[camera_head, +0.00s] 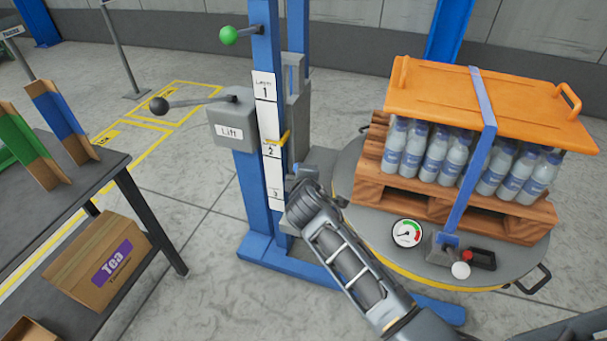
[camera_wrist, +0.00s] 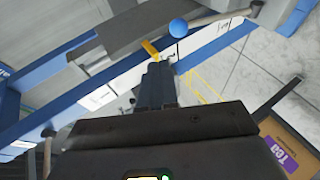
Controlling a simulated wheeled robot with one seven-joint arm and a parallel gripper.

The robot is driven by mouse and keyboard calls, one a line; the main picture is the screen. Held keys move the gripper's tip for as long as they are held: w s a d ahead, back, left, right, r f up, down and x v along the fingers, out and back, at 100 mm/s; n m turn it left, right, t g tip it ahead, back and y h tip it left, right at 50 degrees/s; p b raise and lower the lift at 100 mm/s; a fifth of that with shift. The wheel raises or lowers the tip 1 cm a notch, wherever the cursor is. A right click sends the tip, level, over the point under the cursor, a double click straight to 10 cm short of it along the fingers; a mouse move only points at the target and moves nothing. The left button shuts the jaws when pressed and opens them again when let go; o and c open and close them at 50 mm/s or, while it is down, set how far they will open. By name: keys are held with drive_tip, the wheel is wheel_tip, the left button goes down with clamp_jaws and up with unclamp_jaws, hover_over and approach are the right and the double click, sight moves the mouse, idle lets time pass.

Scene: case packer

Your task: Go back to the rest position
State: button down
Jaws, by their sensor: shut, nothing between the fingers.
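My arm reaches up from the bottom of the head view to the blue lift column (camera_head: 262,190). My gripper (camera_head: 302,178) is at its far end, close to the column's right side below the yellow pointer (camera_head: 276,142); my wrist partly hides it. In the wrist view my gripper (camera_wrist: 155,85) has its dark fingers together with nothing held. The yellow pointer (camera_wrist: 150,48) shows just beyond the fingertips. I cannot tell whether the fingers touch the column.
A grey lift box (camera_head: 232,122) has a black-knobbed lever; a green knob (camera_head: 228,36) sits above. Right stands a turntable (camera_head: 400,255) with a pallet (camera_head: 400,195), bottles and an orange cover (camera_head: 440,90). Left is a shelf (camera_head: 120,165) with a tea box (camera_head: 100,265). A blue ball (camera_wrist: 178,28) shows in the wrist view.

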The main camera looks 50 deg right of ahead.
idle(0.3)
drive_tip(key=s+a+f+m+t+y, duration=0.1)
drive_tip(key=s+a+t+y, duration=0.15)
drive_tip(key=s+a, duration=0.65)
drive_tip(key=s+a+f+m+t+y, duration=0.1)
drive_tip(key=s+a+y, duration=0.2)
drive_tip(key=s+a, duration=0.65)
drive_tip(key=s+a+r+m+t+y, duration=0.1)
drive_tip(key=s+a+r+m+y, duration=0.1)
drive_tip(key=s+r, duration=0.7)
drive_tip(key=s+a+r+m+t+y, duration=0.1)
drive_tip(key=s+a+r+m, duration=0.1)
drive_tip(key=s+r, duration=0.6)
drive_tip(key=s, duration=0.3)
drive_tip(key=shift+s+a+r+m+y, duration=0.25)
drive_tip(key=shift+a+r+m+y, duration=0.1)
drive_tip(key=shift+m, duration=0.05)
drive_tip(key=shift+t, duration=0.25)
